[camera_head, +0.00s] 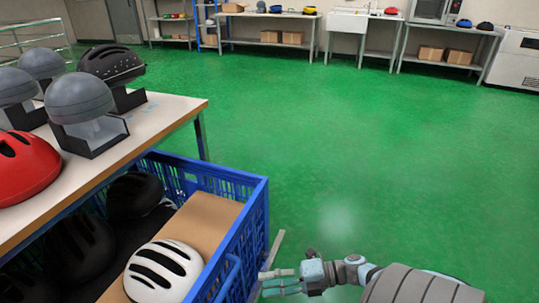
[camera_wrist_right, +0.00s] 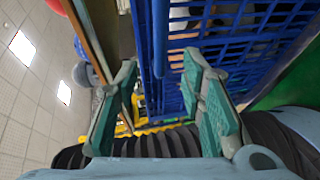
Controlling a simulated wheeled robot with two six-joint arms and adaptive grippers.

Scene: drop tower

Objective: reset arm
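My right gripper (camera_head: 268,283) is low at the bottom centre of the head view, just right of the blue crate (camera_head: 256,215). My left gripper is not in view.
The crate holds a white helmet (camera_head: 163,272), dark helmets (camera_head: 134,194) and a cardboard piece (camera_head: 205,222). A table (camera_head: 172,112) at left carries a red helmet (camera_head: 24,165) and grey domes on stands (camera_head: 87,99). Green floor (camera_head: 360,160) is clear ahead and right.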

